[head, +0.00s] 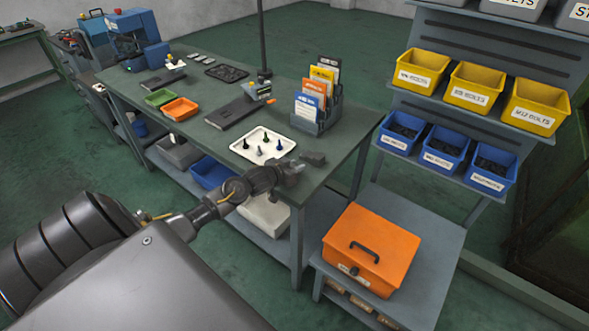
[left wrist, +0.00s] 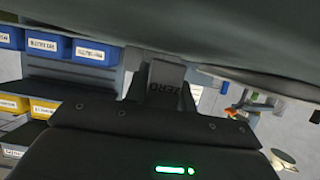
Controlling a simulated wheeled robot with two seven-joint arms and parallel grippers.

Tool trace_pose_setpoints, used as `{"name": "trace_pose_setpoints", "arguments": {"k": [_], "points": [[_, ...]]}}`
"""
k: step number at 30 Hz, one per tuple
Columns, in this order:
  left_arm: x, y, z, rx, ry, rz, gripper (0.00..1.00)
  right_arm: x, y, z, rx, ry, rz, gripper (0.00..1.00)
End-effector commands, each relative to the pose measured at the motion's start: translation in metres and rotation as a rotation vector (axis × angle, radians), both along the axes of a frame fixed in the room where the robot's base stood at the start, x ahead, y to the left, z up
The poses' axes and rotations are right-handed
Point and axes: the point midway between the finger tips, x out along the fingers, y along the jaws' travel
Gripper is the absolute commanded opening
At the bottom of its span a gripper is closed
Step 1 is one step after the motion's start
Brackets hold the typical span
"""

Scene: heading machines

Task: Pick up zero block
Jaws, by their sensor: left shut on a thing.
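The zero block (left wrist: 165,84) is a grey block marked ZERO, seen in the left wrist view between the jaws of my left gripper (left wrist: 158,72). In the head view my left gripper (head: 298,165) is over the front right part of the workbench, to the right of the white tray. It is shut on the block. A dark grey end (head: 314,158) sticks out at its tips, and the fingers hide part of it. I cannot tell from the head view how high it is above the bench. My right gripper is not in view.
The workbench (head: 330,158) carries a white tray (head: 244,147) with small pegs, a card rack (head: 318,122), and green (head: 158,97) and orange (head: 181,109) trays. An orange case (head: 372,245) stands on a low table at right. Yellow and blue bolt bins (head: 476,88) fill the rack behind.

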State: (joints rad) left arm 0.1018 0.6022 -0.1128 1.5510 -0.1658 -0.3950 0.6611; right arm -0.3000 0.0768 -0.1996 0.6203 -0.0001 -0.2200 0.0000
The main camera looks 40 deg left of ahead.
Motion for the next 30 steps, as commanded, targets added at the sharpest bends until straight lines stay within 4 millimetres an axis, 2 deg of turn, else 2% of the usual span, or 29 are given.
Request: {"name": "trace_pose_setpoints", "arguments": {"k": [4,12,15,21,30], "points": [[-0.001,0.001,0.024,0.004,-0.008,-0.002,0.00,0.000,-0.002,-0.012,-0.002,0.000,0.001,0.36],[-0.054,0.027,0.085,0.009,0.000,-0.002,0.00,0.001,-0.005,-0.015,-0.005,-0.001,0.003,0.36],[-0.078,0.038,0.094,0.006,0.002,0.000,0.00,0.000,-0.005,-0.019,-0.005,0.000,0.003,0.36],[-0.108,0.052,0.111,0.004,0.001,-0.002,0.00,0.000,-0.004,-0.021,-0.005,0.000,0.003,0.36],[-0.125,0.061,0.121,0.001,-0.001,0.001,0.00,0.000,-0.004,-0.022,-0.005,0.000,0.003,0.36]]}}
